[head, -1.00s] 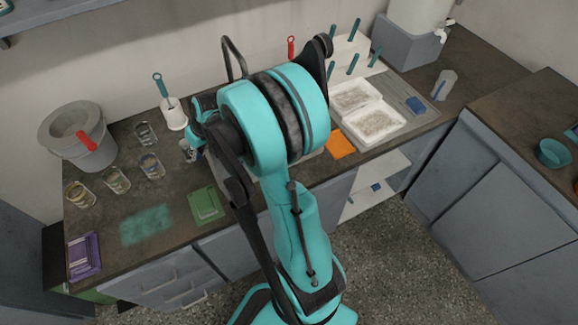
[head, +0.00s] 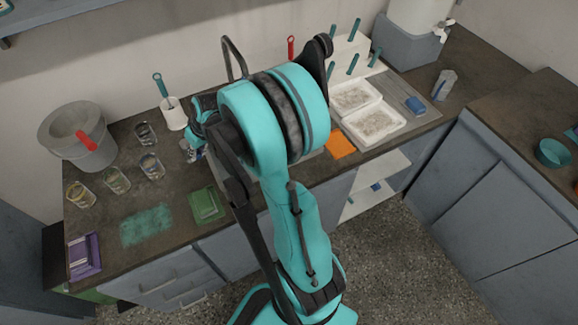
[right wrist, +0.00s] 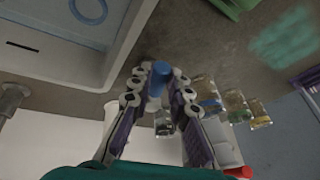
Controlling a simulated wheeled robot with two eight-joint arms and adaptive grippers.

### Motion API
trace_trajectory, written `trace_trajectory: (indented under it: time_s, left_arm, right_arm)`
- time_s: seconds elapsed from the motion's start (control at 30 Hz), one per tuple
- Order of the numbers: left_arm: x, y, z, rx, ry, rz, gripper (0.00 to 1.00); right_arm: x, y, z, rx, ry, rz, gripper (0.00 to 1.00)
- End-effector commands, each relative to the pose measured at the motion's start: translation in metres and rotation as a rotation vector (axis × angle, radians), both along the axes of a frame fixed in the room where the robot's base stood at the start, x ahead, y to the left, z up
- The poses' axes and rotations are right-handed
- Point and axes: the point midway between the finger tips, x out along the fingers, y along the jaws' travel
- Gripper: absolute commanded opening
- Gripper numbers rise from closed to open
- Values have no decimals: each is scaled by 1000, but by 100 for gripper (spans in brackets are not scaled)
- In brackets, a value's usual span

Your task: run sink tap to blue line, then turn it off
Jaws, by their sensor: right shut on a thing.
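My right gripper (right wrist: 158,82) is shut on a blue cylindrical piece (right wrist: 158,74) in the right wrist view; I cannot tell for sure whether it is the tap's handle. In the head view the right gripper (head: 190,148) is mostly hidden behind my own arm. The tap's dark curved spout (head: 228,48) rises at the back of the counter. The sink (right wrist: 110,55) shows at the upper left of the right wrist view, with a blue ring (right wrist: 88,8) in it. My arm hides most of the sink in the head view, and no water stream can be made out. My left gripper is not in view.
Several glass beakers (head: 117,181) and a grey bucket (head: 78,140) stand on the left of the counter. A brush in a white holder (head: 174,116) is near the gripper. White trays (head: 374,122) and an orange cloth (head: 340,145) lie right of my arm.

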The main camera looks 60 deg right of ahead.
Motion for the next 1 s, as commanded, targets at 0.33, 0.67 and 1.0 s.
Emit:
trace_trajectory:
  time_s: [0.33, 0.67, 1.0]
  left_arm:
    - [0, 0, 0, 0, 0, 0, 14]
    - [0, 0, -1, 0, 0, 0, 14]
    - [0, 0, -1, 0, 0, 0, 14]
  right_arm:
    - [4, 7, 1, -2, -6, -71, 0]
    - [9, 22, 1, 0, -5, -272, 0]
    - [13, 30, 1, 2, -6, -397, 0]
